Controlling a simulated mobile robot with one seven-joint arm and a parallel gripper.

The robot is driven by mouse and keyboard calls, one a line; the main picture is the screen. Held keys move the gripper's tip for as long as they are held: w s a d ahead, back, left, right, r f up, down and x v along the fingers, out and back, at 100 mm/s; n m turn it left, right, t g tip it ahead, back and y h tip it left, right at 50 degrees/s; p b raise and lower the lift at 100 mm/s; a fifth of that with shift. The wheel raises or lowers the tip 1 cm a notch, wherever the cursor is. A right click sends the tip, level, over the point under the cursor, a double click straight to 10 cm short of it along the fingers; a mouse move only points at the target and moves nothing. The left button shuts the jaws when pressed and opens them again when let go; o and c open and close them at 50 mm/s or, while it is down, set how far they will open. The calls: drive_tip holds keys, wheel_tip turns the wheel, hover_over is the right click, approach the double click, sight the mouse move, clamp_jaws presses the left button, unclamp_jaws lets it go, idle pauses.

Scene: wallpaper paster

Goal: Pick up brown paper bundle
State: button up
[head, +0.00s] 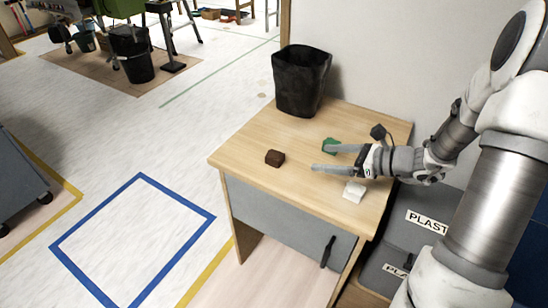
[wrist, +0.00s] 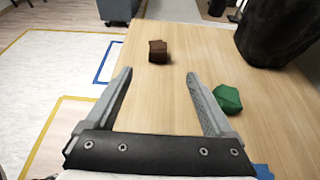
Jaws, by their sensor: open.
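The brown paper bundle (head: 275,158) is a small dark block on the wooden desk, near its front left part. In the wrist view the bundle (wrist: 158,52) lies beyond my fingertips, roughly in line with the gap between them. My gripper (head: 322,157) is open and empty above the desk, to the right of the bundle and apart from it. In the wrist view both fingers of my gripper (wrist: 158,74) are spread, with only bare desk between them.
A green crumpled piece (wrist: 228,99) lies beside my right finger in the wrist view. A black bin (head: 301,80) stands at the desk's back left corner. A white crumpled piece (head: 354,191) lies near the front right. The desk (head: 240,158) is clear around the brown bundle.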

drive_tip(key=b, duration=0.3)
approach(275, 155)
drive_tip(key=x, duration=0.4)
drive_tip(key=shift+w+a+f, duration=0.15)
drive_tip(key=shift+w+f, duration=0.1)
drive_tip(key=b+x, duration=0.1)
drive_tip(key=x, duration=0.3)
drive_tip(key=shift+a+f, duration=0.1)
drive_tip(key=shift+f, duration=0.05)
drive_tip(key=shift+w+a+f+b, duration=0.1)
drive_tip(key=shift+w+a+b, duration=0.1)
drive_tip(key=shift+a+b, duration=0.15)
clamp_jaws()
drive_tip(key=shift+r, duration=0.2)
